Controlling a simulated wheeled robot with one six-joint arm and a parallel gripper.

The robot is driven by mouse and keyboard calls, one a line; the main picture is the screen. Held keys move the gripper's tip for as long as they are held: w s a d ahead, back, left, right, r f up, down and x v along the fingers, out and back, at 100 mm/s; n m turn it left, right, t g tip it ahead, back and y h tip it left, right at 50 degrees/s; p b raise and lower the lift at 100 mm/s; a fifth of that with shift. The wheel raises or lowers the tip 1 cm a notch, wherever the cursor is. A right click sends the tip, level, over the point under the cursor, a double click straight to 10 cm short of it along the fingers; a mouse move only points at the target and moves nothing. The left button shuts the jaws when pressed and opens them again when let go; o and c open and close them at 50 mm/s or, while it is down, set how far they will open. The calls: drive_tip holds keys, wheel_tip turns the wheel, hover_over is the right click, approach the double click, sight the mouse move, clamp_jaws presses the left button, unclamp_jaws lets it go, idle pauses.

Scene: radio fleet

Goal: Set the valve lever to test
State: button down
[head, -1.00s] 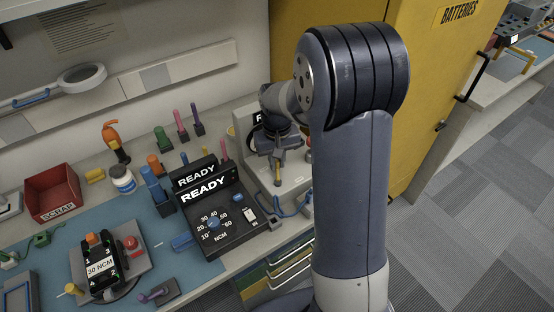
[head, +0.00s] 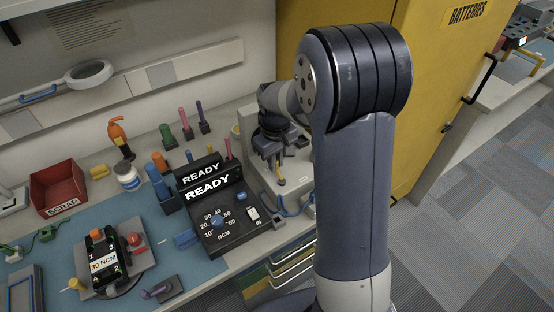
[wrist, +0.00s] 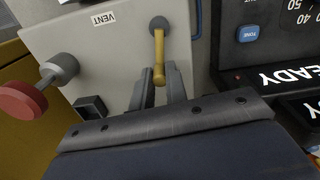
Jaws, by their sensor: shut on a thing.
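The valve lever (wrist: 158,50) has a grey pivot and a yellow handle, on a pale panel with a VENT label (wrist: 104,18) that reads upside down in the wrist view. The handle points from the pivot toward my gripper (wrist: 161,84). My gripper is shut on its end, with one finger on each side. In the head view, my gripper (head: 269,160) is at the pale valve box (head: 296,166), partly behind my arm. A small yellow bit of the lever (head: 281,181) shows below it. I cannot read any test mark in these frames.
A red knob (wrist: 22,100) sticks out of the panel beside the lever. A black tester reading READY (head: 207,187) stands just left of the valve box. A yellow cabinet (head: 350,60) is at right.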

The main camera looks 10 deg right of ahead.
drive_tip(key=c, duration=1.4)
unclamp_jaws()
drive_tip(key=shift+r, duration=0.1)
wheel_tip(320, 180, up, 11)
drive_tip(key=shift+f, duration=0.2)
wheel_tip(320, 180, down, 11)
drive_tip(key=shift+r, duration=0.1)
drive_tip(key=shift+d+m, duration=0.25)
drive_tip(key=shift+m, duration=0.4)
drive_tip(key=shift+d+m, duration=0.2)
drive_tip(key=shift+m, duration=0.45)
